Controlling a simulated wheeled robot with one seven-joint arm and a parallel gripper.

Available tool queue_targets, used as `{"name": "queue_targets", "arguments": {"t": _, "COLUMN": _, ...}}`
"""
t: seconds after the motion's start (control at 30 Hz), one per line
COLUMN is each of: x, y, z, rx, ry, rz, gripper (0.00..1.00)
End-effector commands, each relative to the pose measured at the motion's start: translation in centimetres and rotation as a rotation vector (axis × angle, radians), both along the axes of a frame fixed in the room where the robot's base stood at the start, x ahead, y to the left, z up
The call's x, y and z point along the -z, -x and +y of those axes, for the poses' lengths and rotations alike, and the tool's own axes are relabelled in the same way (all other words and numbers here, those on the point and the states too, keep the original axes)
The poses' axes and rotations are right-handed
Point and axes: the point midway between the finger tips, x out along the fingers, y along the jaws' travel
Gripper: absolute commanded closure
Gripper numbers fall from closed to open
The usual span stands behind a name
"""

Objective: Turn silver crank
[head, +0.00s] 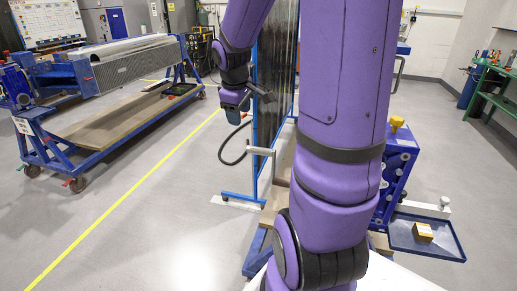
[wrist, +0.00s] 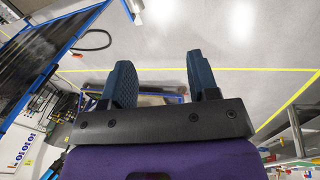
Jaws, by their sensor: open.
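I cannot make out the crank for certain in the wrist view.
The dark panel (head: 266,70) stands upright in its blue frame, close to my gripper. A black hose (head: 231,159) loops beside it. A blue cart (head: 110,120) stands at left.

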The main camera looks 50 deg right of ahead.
Motion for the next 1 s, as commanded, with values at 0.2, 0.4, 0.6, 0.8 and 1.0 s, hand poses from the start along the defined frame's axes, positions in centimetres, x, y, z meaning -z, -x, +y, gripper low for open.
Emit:
{"name": "queue_targets", "arguments": {"t": 0.2, "x": 5.0, "y": -0.6, "z": -6.0, "rx": -0.06, "ry": -0.026, "rz": 0.064, "gripper": 0.45}}
{"name": "queue_targets", "arguments": {"t": 0.4, "x": 7.0, "y": -0.7, "z": -8.2, "rx": -0.093, "ry": -0.037, "rz": 0.081, "gripper": 0.45}}
{"name": "queue_targets", "arguments": {"t": 0.6, "x": 8.7, "y": -0.7, "z": -8.6, "rx": -0.098, "ry": -0.04, "rz": 0.084, "gripper": 0.45}}
{"name": "queue_targets", "arguments": {"t": 0.8, "x": 12.0, "y": -1.0, "z": -9.2, "rx": -0.099, "ry": -0.041, "rz": 0.086, "gripper": 0.45}}
{"name": "queue_targets", "arguments": {"t": 1.0, "x": 15.2, "y": -1.2, "z": -9.7, "rx": -0.098, "ry": -0.042, "rz": 0.085, "gripper": 0.45}}
